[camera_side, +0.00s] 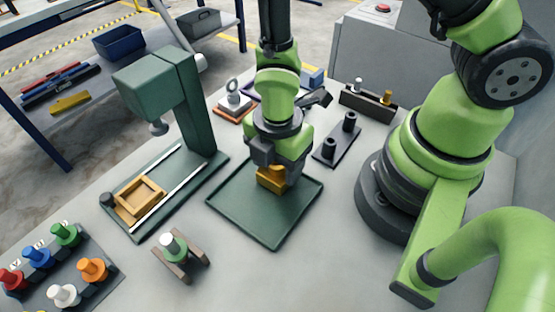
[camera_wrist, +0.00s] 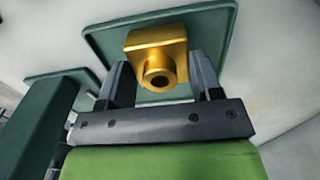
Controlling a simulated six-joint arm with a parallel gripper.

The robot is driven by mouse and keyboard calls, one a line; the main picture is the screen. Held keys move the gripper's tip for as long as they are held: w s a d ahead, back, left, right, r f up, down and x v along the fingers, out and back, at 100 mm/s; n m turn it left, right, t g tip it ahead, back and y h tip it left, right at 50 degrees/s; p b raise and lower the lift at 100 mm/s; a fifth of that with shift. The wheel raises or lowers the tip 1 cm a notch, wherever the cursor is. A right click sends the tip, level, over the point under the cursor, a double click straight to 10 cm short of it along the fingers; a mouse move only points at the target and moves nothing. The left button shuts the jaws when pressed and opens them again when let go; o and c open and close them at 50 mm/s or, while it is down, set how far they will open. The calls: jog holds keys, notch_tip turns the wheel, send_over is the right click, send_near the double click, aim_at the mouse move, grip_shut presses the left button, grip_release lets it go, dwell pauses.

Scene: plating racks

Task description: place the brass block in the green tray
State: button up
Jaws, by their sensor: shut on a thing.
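The brass block (camera_side: 271,179) is gold-coloured, with a round boss and a hole that show in the wrist view (camera_wrist: 157,52). My gripper (camera_side: 268,168) is shut on the brass block, with one finger on each side of it in the wrist view (camera_wrist: 160,82). The green tray (camera_side: 270,231) is a flat, dark green square with a low rim. The block is over the tray's back half in the side view, and the tray also shows behind it in the wrist view (camera_wrist: 108,44). I cannot tell whether the block touches the tray floor.
A green press (camera_side: 196,105) with a wooden frame (camera_side: 139,199) on its base stands left of the tray. A small stand with a green-and-white peg (camera_side: 173,248) is at the front left. A dark two-post holder (camera_side: 337,140) is at the back right. Several coloured knobs (camera_side: 64,236) stand at the far left.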

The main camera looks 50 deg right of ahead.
jog(key=shift+f, duration=0.15)
jog(key=o, duration=1.4)
jog(key=d+r+m+t+y, duration=0.1)
jog(key=d+r+m+t, duration=0.25)
jog(key=r+m, duration=1.2)
jog(key=s+d+r+m+t, duration=0.1)
jog(key=s+r+m, duration=0.1)
jog(key=r, duration=0.2)
jog(key=s+d+r+m+t, duration=0.1)
jog(key=s+r+m, duration=0.1)
jog(key=r, duration=0.2)
jog(key=s+d+r+m+t+y, duration=0.1)
jog(key=s+r+m, duration=0.1)
jog(key=r, duration=0.3)
jog(key=shift+s+d+m+t, duration=0.1)
jog(key=shift+d+m+t, duration=0.2)
jog(key=shift+m+t, duration=0.05)
